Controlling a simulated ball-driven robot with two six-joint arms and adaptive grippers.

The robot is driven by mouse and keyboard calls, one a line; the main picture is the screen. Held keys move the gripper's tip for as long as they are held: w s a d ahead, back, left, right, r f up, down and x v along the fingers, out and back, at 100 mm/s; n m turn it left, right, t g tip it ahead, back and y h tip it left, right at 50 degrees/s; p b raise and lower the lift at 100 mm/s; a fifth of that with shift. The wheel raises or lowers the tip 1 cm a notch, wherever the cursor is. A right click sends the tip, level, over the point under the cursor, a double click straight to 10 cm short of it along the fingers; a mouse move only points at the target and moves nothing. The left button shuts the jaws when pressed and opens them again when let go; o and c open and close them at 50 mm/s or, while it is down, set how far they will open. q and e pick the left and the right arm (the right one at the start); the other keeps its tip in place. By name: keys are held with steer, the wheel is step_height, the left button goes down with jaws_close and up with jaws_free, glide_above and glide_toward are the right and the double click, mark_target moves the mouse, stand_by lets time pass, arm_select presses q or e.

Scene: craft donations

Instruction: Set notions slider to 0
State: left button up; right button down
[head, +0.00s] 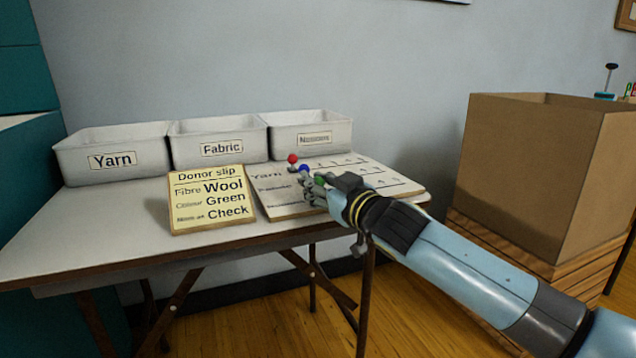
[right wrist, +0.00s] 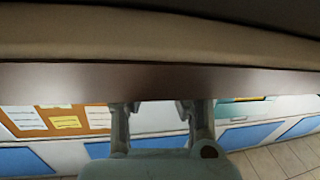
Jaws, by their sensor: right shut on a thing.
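The slider board (head: 282,208) lies on the table, with rows of small marks and labels; the top one reads Yarn. A red knob (head: 292,158) and a blue knob (head: 304,169) stand on its upper rows, toward the left. A green knob (head: 320,180) is at the lowest row, whose label is partly covered. My right gripper (head: 312,188) is shut on the green knob. In the right wrist view its fingers (right wrist: 160,112) reach up to a blurred edge, and the knob is hidden. My left gripper is not in view.
A yellow donor slip (head: 212,198) stands left of the board. Bins labelled Yarn (head: 72,165), Fabric (head: 188,154) and Notions (head: 282,144) line the table's back. A large cardboard box (head: 530,160) stands to the right. The table's front left (head: 110,225) is clear.

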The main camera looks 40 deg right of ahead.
steer(key=c, duration=1.4)
jaws_free()
steer(key=shift+s+a+f, duration=0.1)
steer(key=shift+s+a, duration=0.05)
steer(key=shift+a, duration=0.2)
steer(key=shift+o, duration=1.4)
steer(key=shift+s, duration=0.1)
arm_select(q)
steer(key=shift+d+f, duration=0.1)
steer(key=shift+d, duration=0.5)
arm_select(e)
steer(key=s, duration=1.1)
steer(key=shift+s+a, duration=0.2)
steer(key=shift+s, duration=0.15)
